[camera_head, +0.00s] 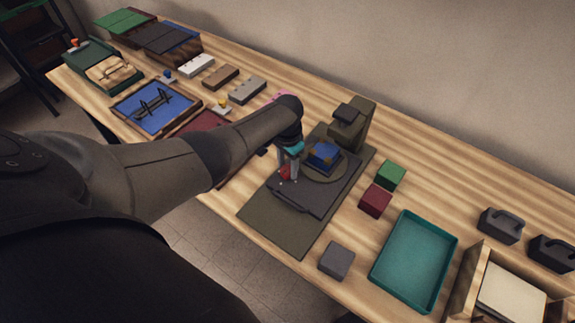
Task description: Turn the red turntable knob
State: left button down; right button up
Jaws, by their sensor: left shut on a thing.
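The red turntable knob (286,172) shows as a small red piece between the fingers of my left gripper (287,178). The gripper reaches down over the left side of the dark turntable base and is shut on the knob. The round turntable plate (337,172) sits to the right of the gripper, with a blue block (323,154) with brown patches on it. The fingers hide most of the knob, so its angle cannot be told. My right gripper is not in view.
A dark post (352,122) stands behind the turntable. Green (390,174) and dark red (375,200) blocks, a grey block (336,260) and a teal tray (415,260) lie to the right. A blue tray (150,112) and several boxes fill the left.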

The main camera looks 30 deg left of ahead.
aim_at(288, 169)
pick_arm(q)
jog(key=shift+w+r, duration=0.1)
jog(key=shift+w, duration=0.05)
jog(key=shift+c, duration=1.5)
grip_release()
notch_tip(288, 169, up, 15)
jog(key=p, duration=0.4)
